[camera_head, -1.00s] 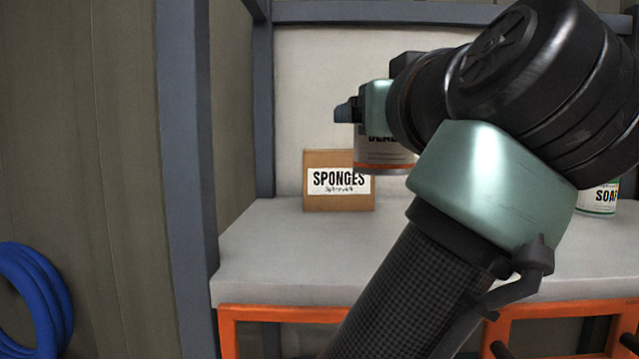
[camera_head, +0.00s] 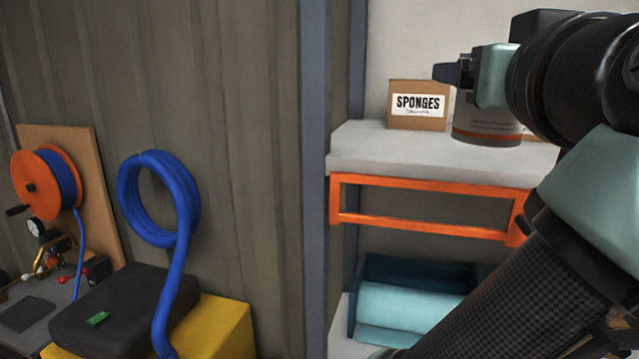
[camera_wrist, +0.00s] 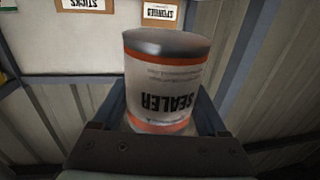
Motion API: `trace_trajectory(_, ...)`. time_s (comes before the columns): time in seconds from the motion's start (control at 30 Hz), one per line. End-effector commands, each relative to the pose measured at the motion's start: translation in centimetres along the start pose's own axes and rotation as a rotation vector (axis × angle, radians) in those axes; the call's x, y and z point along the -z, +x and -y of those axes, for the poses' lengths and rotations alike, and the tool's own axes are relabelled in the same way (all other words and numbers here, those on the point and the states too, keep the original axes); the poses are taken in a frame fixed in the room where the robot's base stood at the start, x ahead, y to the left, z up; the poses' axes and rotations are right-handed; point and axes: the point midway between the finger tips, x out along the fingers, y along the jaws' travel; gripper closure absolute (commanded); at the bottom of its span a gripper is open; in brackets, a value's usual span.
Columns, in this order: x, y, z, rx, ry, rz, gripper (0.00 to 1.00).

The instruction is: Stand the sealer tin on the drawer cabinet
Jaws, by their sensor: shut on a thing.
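The sealer tin (camera_head: 487,132) is a pale can with orange bands and a grey end. It also shows in the wrist view (camera_wrist: 163,80) with its SEALER label, between the two fingers of my gripper (camera_wrist: 160,115). My gripper (camera_head: 455,73) is shut on the tin and holds it in front of the workbench shelf. In the head view my wrist covers the tin's upper part. I cannot pick out a drawer cabinet for sure in either view.
A SPONGES box (camera_head: 418,105) stands on the pale shelf (camera_head: 370,150) with an orange frame below. A teal bin (camera_head: 400,310) sits lower down. At left are a blue hose coil (camera_head: 158,200), a hose reel (camera_head: 45,185) and a black case (camera_head: 125,308) on a yellow box (camera_head: 225,335).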

Motion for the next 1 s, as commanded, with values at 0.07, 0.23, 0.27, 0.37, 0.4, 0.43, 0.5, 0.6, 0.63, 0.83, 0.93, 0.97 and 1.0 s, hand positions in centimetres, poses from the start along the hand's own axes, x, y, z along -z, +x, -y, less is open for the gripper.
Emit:
trace_trajectory(0.07, -2.0, -0.5, 0.4, 0.002, -0.001, 0.004, 1.00)
trace_trajectory(0.23, -6.5, -1.6, 1.4, 0.011, -0.003, 0.007, 1.00)
trace_trajectory(0.27, -7.3, -1.9, 1.6, 0.011, -0.003, 0.006, 1.00)
trace_trajectory(0.37, -9.9, -2.6, 2.2, 0.017, -0.004, 0.005, 1.00)
trace_trajectory(0.4, -10.9, -2.9, 2.4, 0.019, -0.003, 0.007, 1.00)
trace_trajectory(0.43, -11.7, -3.1, 2.6, 0.021, -0.002, 0.006, 1.00)
trace_trajectory(0.5, -13.3, -3.6, 3.0, 0.025, -0.004, 0.006, 1.00)
trace_trajectory(0.6, -15.5, -4.2, 3.5, 0.029, -0.004, 0.006, 1.00)
trace_trajectory(0.63, -16.2, -4.4, 3.6, 0.030, -0.004, 0.006, 1.00)
trace_trajectory(0.83, -20.3, -5.4, 4.5, 0.038, -0.004, 0.007, 1.00)
trace_trajectory(0.93, -22.2, -6.0, 4.9, 0.042, -0.004, 0.007, 1.00)
trace_trajectory(0.97, -22.8, -6.1, 5.1, 0.043, -0.004, 0.007, 1.00)
trace_trajectory(1.0, -23.6, -6.4, 5.2, 0.045, -0.004, 0.006, 1.00)
